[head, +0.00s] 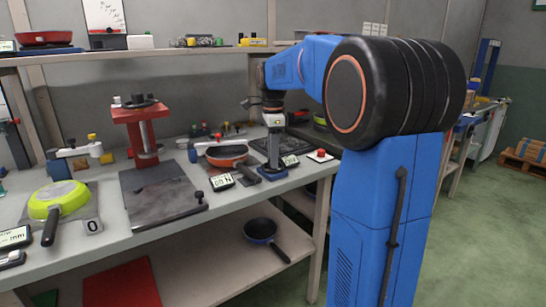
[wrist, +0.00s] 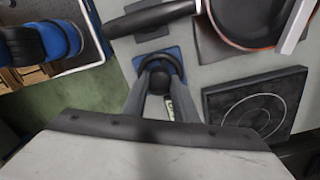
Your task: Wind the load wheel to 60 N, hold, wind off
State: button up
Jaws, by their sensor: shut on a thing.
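My gripper (head: 272,158) points down over a small blue base (head: 273,174) near the bench's front edge. In the wrist view my gripper's two fingers (wrist: 158,80) are shut on a dark round knob, which looks like the load wheel (wrist: 158,82). The blue base (wrist: 145,61) shows around it. An orange-rimmed pan (head: 227,154) lies just left of the base. Its dark handle (wrist: 150,17) shows beside the blue base in the wrist view. A small display (head: 222,182) marked N stands in front of the pan; I cannot read its number surely.
A green pan (head: 57,200) lies at far left. A red button (head: 320,155) sits right of my gripper. A dark hotplate (wrist: 255,107) is close by. A blue pan (head: 260,230) lies on the lower shelf.

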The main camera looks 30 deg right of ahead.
jog(key=n, duration=0.4)
jog(key=shift+n, duration=0.3)
jog(key=n, duration=0.3)
jog(key=shift+n, duration=0.3)
jog(key=n, duration=0.4)
jog(key=shift+n, duration=0.3)
jog(key=n, duration=0.4)
jog(key=shift+w+n, duration=0.1)
jog(key=shift+n, duration=0.2)
jog(key=n, duration=0.4)
jog(key=shift+a+n, duration=0.1)
jog(key=shift+n, duration=0.2)
jog(key=n, duration=0.8)
jog(key=shift+n, duration=2.2)
